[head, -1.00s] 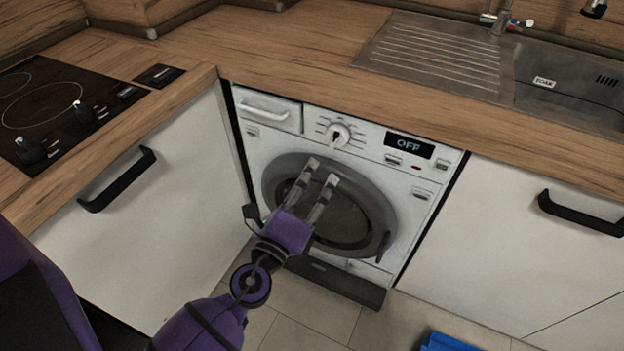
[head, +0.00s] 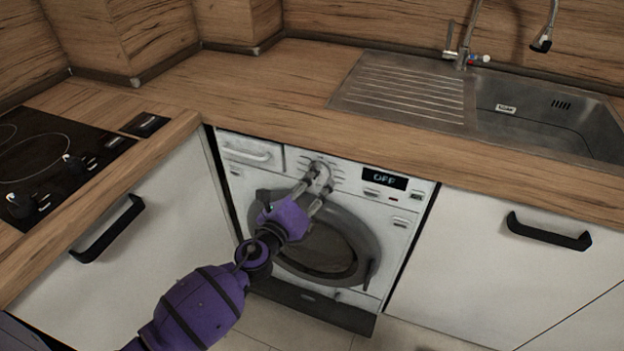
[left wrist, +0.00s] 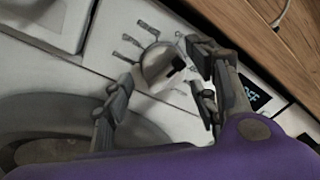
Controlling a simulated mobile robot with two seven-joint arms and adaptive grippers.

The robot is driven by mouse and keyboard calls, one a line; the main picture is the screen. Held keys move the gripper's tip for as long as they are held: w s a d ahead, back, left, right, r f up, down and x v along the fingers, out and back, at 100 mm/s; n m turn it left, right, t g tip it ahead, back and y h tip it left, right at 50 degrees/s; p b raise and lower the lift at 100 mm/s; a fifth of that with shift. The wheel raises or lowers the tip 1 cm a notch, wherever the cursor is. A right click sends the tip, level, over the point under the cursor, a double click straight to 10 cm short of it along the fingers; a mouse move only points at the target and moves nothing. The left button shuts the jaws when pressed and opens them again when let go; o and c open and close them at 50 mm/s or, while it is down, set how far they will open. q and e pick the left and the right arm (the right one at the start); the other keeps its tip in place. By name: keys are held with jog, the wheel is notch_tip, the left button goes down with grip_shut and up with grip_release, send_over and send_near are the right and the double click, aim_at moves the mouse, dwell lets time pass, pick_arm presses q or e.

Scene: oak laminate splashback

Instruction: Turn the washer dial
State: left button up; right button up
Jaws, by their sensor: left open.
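The washer (head: 404,212) is a white front-loader under the counter, and its display (head: 384,178) reads OFF. Its round dial (head: 318,170) is on the upper panel, partly hidden by my fingers in the head view. In the left wrist view the pale dial (left wrist: 160,66) shows a dark mark, with indicator marks around it. My left gripper (head: 314,187) is open, with its fingertips at the dial. In the left wrist view the fingers of the gripper (left wrist: 165,88) stand on either side of the dial. I cannot tell whether they touch it. My right gripper is not in view.
The wooden counter (head: 262,90) edge overhangs just above the washer panel. The washer's round door (head: 357,232) is shut below the dial. Cabinet handles (head: 548,231) stick out at both sides. A hob (head: 62,150) is at left, a sink (head: 545,115) at right.

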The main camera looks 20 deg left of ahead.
pick_arm(q)
jog(key=shift+w+d, duration=0.1)
jog(key=shift+w, duration=0.55)
jog(key=c, duration=1.1)
jog(key=shift+f+n+b, duration=0.25)
jog(key=shift+n+b, duration=0.6)
jog(key=shift+n, duration=0.35)
jog(key=shift+r, duration=0.1)
jog(key=o, duration=1)
jog(key=shift+o, duration=0.5)
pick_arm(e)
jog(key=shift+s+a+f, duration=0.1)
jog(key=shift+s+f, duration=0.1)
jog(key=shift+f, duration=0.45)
